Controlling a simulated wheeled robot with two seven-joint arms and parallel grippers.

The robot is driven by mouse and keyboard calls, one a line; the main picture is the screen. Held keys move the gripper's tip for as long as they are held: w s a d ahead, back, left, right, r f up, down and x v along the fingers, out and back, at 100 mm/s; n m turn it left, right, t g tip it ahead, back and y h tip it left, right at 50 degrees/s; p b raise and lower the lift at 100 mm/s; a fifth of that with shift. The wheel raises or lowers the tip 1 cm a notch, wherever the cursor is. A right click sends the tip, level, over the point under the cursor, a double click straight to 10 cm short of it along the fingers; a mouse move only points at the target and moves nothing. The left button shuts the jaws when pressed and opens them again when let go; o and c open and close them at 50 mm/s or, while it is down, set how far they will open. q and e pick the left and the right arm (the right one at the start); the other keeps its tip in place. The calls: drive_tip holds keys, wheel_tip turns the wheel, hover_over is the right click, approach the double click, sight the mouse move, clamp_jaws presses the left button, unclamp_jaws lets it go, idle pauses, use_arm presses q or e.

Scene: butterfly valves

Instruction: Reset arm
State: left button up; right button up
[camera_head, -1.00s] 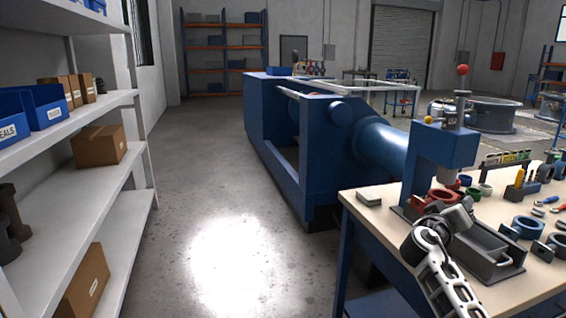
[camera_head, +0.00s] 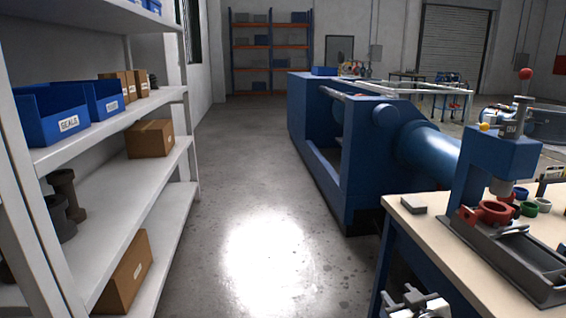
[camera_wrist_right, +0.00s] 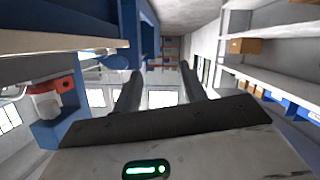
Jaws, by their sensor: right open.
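My right gripper (camera_head: 414,300) shows at the bottom edge of the head view, low in front of the workbench's near left corner. In the right wrist view its two dark fingers (camera_wrist_right: 158,85) stand apart with nothing between them, so it is open and empty. My left gripper is not in view. A blue press (camera_head: 494,160) stands on the workbench (camera_head: 415,222) at the right. A red ring-shaped part (camera_head: 494,211) sits under the press on a grey fixture (camera_head: 520,258).
A shelf rack (camera_head: 165,170) with blue bins (camera_head: 62,112) and cardboard boxes (camera_head: 150,138) lines the left side. A large blue machine (camera_head: 350,170) stands beyond the workbench. The floor (camera_head: 250,215) between rack and machine is clear. A small grey block (camera_head: 413,204) lies at the bench corner.

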drive_tip(key=s+a+f+g+y, duration=0.1)
drive_tip(key=s+a, duration=0.3)
drive_tip(key=s, duration=0.5)
drive_tip(key=s+a+f+g+y, duration=0.1)
drive_tip(key=s+a+f, duration=0.3)
drive_tip(key=s, duration=0.5)
drive_tip(key=s+a+f+m+g, duration=0.1)
drive_tip(key=s+a+f, duration=0.2)
drive_tip(key=s, duration=0.6)
drive_tip(key=shift+a+g+y, duration=0.3)
drive_tip(key=shift+a+y, duration=0.1)
drive_tip(key=shift+f, duration=0.15)
